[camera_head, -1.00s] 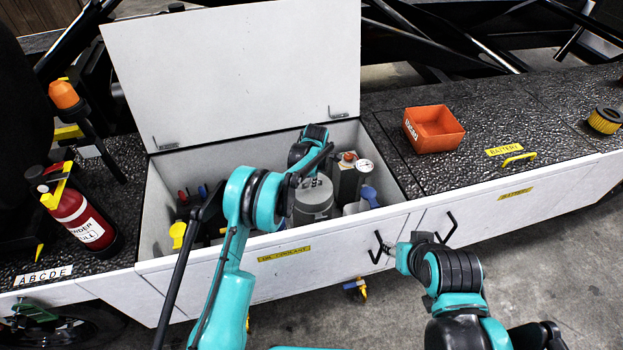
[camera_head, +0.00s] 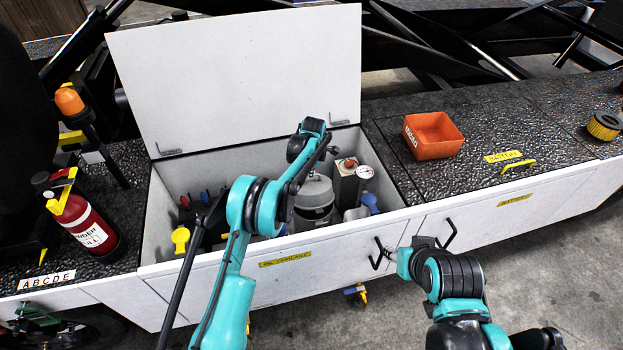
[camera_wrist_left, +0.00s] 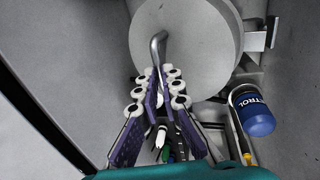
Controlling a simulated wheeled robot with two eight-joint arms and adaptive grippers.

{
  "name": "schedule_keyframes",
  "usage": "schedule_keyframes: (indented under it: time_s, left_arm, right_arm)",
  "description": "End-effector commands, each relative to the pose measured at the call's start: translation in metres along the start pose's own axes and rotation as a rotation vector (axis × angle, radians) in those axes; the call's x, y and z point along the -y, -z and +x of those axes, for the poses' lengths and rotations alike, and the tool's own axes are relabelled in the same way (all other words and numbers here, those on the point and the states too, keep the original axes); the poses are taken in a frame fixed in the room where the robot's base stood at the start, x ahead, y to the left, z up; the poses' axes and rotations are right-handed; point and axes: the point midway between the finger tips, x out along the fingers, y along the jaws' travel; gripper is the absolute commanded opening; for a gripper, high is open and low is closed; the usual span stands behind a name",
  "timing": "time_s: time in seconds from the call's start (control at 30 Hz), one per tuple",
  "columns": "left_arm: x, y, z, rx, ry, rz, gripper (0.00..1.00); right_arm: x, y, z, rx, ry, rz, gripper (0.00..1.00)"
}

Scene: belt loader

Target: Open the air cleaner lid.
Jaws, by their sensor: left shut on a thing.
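The air cleaner (camera_head: 314,205) is a grey cylinder standing in the open white compartment. Its round grey lid (camera_wrist_left: 205,45) fills the top of the left wrist view, with a bent metal handle (camera_wrist_left: 158,46) on it. My left gripper (camera_wrist_left: 160,82) is shut on that handle. In the head view my left arm reaches over the compartment's front wall and its wrist (camera_head: 306,140) is above the cylinder; its fingers are mostly hidden there. I cannot tell whether the lid is apart from the body. My right gripper (camera_head: 392,258) is by a black door handle (camera_head: 377,254); its fingers are unclear.
The white compartment cover (camera_head: 235,75) stands raised behind. A blue-capped bottle (camera_wrist_left: 255,112) is close to the air cleaner; a gauge (camera_head: 365,172) is beside it. An orange tray (camera_head: 433,135) sits on the right deck. A fire extinguisher (camera_head: 85,225) stands at left.

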Motion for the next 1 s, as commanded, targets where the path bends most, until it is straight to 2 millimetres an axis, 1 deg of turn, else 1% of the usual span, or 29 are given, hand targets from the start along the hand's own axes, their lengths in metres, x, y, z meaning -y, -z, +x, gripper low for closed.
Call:
schedule_keyframes:
  time_s: [0.03,0.2,0.4,0.6,0.8,0.87,0.9,0.93,1.0]
  left_arm:
    - [-0.008,0.001,0.001,0.001,-0.003,-0.003,0.0]
    - [-0.026,0.001,0.0,0.001,-0.003,-0.002,0.0]
    - [-0.042,0.001,0.002,0.001,-0.002,-0.003,0.0]
    - [-0.049,0.001,0.004,0.001,-0.001,-0.003,0.0]
    - [-0.051,0.001,0.005,0.001,0.0,-0.002,0.01]
    - [-0.051,0.001,0.005,0.001,0.001,-0.002,0.16]
    - [-0.051,0.001,0.005,0.001,0.001,-0.002,0.27]
    - [-0.051,0.001,0.005,0.001,0.001,-0.002,0.29]
    - [-0.051,0.001,0.005,0.001,0.001,-0.002,0.29]
  right_arm:
    - [0.0,0.001,-0.002,0.0,0.0,0.0,0.4]
    - [0.0,0.003,-0.004,0.0,0.0,0.0,0.4]
    - [0.0,0.004,-0.005,0.0,0.0,0.0,0.4]
    - [0.0,0.004,-0.005,0.0,0.0,0.0,0.4]
    - [0.0,0.004,-0.005,0.0,0.0,0.0,0.4]
    - [0.0,0.004,-0.005,0.0,0.0,0.0,0.4]
    - [0.0,0.004,-0.005,0.0,0.0,0.0,0.4]
    - [0.0,0.004,-0.005,0.0,0.0,0.0,0.4]
    - [0.0,0.004,-0.005,0.0,0.0,0.0,0.4]
